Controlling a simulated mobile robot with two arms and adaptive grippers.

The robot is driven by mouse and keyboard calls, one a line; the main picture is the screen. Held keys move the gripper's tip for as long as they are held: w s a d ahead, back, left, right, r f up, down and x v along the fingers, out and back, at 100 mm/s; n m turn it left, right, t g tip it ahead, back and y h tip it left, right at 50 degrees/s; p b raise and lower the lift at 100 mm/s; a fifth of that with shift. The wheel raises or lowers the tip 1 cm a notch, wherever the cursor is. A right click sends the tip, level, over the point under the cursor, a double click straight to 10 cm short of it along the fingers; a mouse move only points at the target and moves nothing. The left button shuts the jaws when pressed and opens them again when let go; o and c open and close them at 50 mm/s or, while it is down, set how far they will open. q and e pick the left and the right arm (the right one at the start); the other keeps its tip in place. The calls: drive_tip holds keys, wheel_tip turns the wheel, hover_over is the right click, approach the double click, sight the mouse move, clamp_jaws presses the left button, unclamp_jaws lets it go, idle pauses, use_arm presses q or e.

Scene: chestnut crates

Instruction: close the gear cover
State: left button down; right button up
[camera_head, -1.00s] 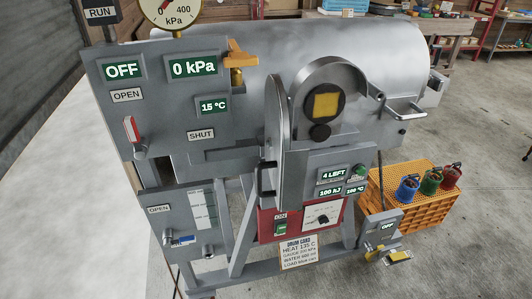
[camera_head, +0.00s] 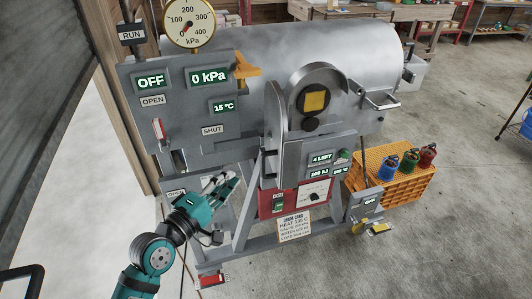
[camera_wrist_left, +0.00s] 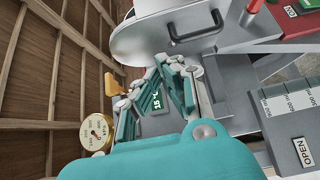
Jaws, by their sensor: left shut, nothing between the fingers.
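The gear cover looks to be the upright silver plate with a rounded top (camera_head: 277,120), swung out from the machine's front. A dark handle (camera_head: 269,164) sits low on its edge. Beside it is the rounded housing (camera_head: 331,80) with a yellow square inside. In the left wrist view the silver plate (camera_wrist_left: 145,38) shows at the top with its black handle (camera_wrist_left: 195,28). My left gripper (camera_head: 229,185) is shut and empty, below and left of the plate, in front of the lower panel and apart from the handle. It also shows in the left wrist view (camera_wrist_left: 163,72). My right gripper is not in view.
A grey control panel (camera_head: 190,128) with a red lever (camera_head: 158,129) stands above my left gripper. A red box (camera_head: 290,198) is below the plate. An orange crate (camera_head: 410,185) with several coloured canisters stands at right. The floor at right is open.

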use_arm(q)
drive_tip(key=p, duration=0.2)
approach(277, 144)
drive_tip(key=w+a, duration=0.1)
drive_tip(key=w, duration=0.2)
drive_tip(key=d+p, duration=0.1)
drive_tip(key=w+d, duration=0.1)
drive_tip(key=d, duration=0.1)
drive_tip(key=shift+r+p, duration=0.2)
drive_tip(key=shift+p, duration=0.2)
drive_tip(key=shift+d, duration=0.35)
drive_tip(key=shift+f, duration=0.1)
